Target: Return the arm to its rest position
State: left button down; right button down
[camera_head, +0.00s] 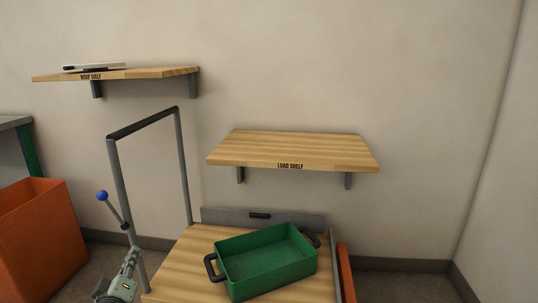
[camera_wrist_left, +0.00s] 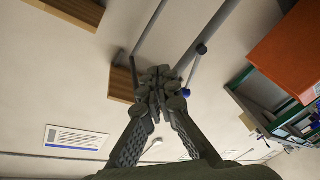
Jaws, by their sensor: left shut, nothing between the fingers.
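My left gripper (camera_head: 133,254) shows at the lower left of the head view, beside the cart's frame post and below a lever with a blue ball knob (camera_head: 102,195). In the left wrist view my left gripper (camera_wrist_left: 157,76) has its fingers shut together with nothing between them. The blue knob (camera_wrist_left: 186,93) shows close beside the fingers there; I cannot tell whether they touch. My right gripper is in neither view.
A green tray (camera_head: 236,284) with black handles sits on the cart's wooden top (camera_head: 185,262). The load shelf (camera_head: 290,150) is bare. The wrap shelf (camera_head: 150,73) holds a flat item. An orange bin (camera_head: 40,245) stands left.

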pick_arm(q)
jog(key=s+d+f+m+g+h, duration=0.2)
jog(key=s+d+f+m+g, duration=0.4)
jog(key=f, duration=0.5)
jog(key=s+d+f+m+g+h, duration=0.2)
jog(key=s+d+f, duration=0.2)
jog(key=s+f, duration=0.5)
jog(key=s+f+m+g+y, duration=0.1)
jog(key=s+f+m+g, duration=0.1)
jog(key=s+f, duration=0.3)
jog(key=s+f+m+g, duration=0.3)
jog(key=s+f, duration=0.3)
jog(key=s, duration=0.7)
jog(key=shift+d+f+g+y, duration=0.15)
jog(key=shift+d+g+y, duration=0.2)
jog(key=shift+g, duration=0.55)
